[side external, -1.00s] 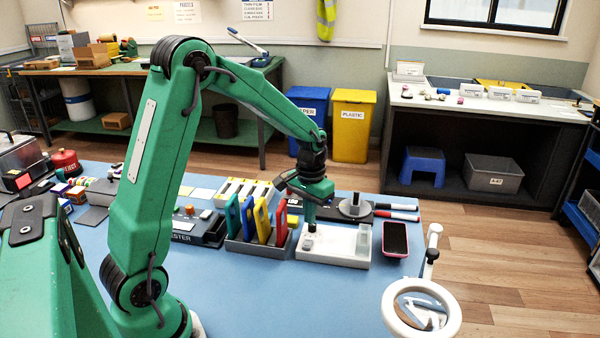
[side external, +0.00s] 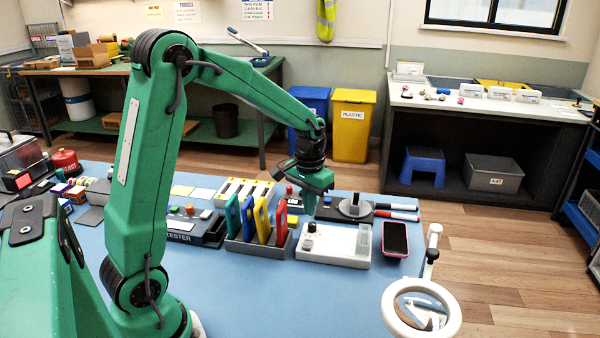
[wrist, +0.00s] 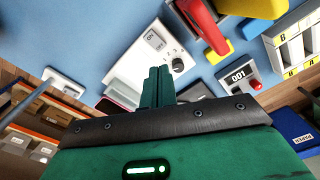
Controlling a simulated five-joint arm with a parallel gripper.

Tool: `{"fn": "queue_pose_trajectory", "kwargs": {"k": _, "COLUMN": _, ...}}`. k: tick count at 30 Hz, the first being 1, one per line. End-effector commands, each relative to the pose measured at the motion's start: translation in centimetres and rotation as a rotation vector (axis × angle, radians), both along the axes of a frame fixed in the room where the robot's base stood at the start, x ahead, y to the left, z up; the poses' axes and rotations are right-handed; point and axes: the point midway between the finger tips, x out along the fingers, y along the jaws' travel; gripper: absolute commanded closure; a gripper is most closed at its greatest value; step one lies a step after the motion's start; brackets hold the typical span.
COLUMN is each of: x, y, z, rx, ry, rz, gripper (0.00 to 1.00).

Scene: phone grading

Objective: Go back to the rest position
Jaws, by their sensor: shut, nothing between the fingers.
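A ring magnifier (side external: 421,306) stands at the front right. Marker pens (side external: 396,216) lie at the right edge. The front middle of the blue table (side external: 270,300) is clear.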

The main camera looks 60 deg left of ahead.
Motion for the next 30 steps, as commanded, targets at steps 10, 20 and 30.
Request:
{"fn": "queue_pose_trajectory", "kwargs": {"k": 10, "x": -3.2, "y": -2.8, "z": 5.3, "rx": 0.022, "ry": -0.104, "rz": -0.056, "gripper": 1.00}}
{"fn": "queue_pose_trajectory", "kwargs": {"k": 20, "x": -7.6, "y": -5.5, "z": 9.3, "rx": 0.040, "ry": -0.213, "rz": -0.114, "gripper": 1.00}}
{"fn": "queue_pose_trajectory", "kwargs": {"k": 30, "x": -12.4, "y": -7.7, "z": 11.7, "rx": 0.052, "ry": -0.325, "rz": -0.174, "gripper": 1.00}}
